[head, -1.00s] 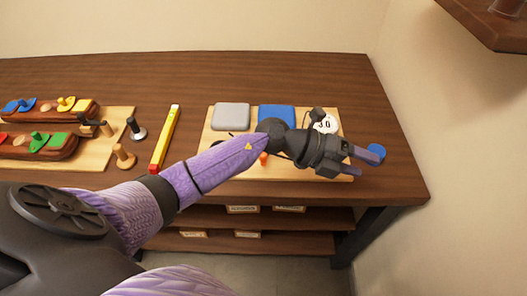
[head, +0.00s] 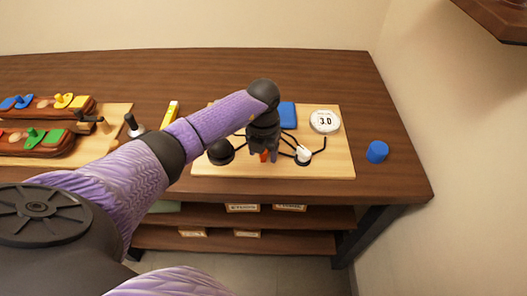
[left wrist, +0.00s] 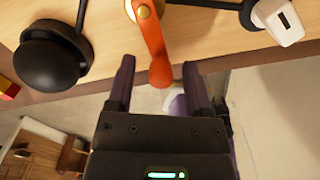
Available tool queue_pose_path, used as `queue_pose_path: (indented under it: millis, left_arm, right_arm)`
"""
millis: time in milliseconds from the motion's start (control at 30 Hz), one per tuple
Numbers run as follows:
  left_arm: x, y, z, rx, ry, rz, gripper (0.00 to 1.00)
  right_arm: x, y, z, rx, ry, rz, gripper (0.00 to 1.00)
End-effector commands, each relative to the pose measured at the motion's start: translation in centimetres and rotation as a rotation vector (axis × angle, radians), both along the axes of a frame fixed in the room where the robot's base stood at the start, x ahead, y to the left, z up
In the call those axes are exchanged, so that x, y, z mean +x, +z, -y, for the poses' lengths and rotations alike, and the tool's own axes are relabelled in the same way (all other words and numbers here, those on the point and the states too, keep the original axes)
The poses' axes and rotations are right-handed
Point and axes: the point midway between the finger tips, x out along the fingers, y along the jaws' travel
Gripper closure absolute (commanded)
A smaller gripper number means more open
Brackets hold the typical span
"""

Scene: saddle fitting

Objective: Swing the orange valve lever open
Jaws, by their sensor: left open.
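The orange valve lever (left wrist: 150,45) is a flat bar running from a brass pivot (left wrist: 142,11) at the top of the left wrist view down to a rounded end. In the head view only a small orange piece (head: 264,157) of it shows below my left gripper (head: 263,157). The left gripper is open and points down at the board. In the left wrist view its two fingers (left wrist: 158,72) stand on either side of the lever's free end, with gaps visible on both sides. My right gripper is not in view.
A blue cylinder (head: 377,151) stands on the table to the right.

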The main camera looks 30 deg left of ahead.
Motion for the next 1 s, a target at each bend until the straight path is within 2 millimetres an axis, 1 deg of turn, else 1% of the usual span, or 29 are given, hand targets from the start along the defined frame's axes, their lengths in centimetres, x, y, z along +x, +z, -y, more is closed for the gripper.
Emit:
queue_pose_path:
  millis: [133, 167, 200, 267, 300, 367, 400, 467, 767, 1000]
  left_arm:
    - [0.01, 0.06, 0.02, -0.001, 0.000, 0.000, 0.35]
    - [0.01, 0.07, 0.03, -0.001, 0.000, 0.000, 0.37]
    - [0.01, 0.07, 0.03, -0.001, 0.000, 0.001, 0.45]
    - [0.01, 0.08, 0.03, -0.001, 0.000, 0.001, 0.58]
    - [0.02, 0.08, 0.04, -0.001, 0.000, 0.001, 0.67]
    - [0.02, 0.08, 0.04, -0.002, 0.000, 0.001, 0.79]
    - [0.02, 0.08, 0.04, -0.002, 0.000, 0.001, 0.88]
    - [0.02, 0.09, 0.04, -0.002, 0.000, 0.001, 1.00]
    - [0.00, 0.09, 0.00, -0.002, -0.008, 0.001, 1.00]
    - [-0.19, 0.07, -0.44, -0.001, -0.097, 0.002, 1.00]
  right_arm:
    - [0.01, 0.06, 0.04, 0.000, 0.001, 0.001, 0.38]
    - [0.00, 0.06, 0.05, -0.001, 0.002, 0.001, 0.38]
    - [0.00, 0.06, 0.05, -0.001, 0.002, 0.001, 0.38]
    - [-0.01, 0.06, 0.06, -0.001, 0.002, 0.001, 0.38]
    - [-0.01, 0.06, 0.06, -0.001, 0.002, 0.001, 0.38]
    - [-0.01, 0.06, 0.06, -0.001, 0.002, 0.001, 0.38]
    - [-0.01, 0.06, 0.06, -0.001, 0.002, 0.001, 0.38]
    - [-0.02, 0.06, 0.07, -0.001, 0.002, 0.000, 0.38]
    - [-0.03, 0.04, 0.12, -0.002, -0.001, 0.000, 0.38]
    - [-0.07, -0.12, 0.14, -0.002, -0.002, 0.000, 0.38]
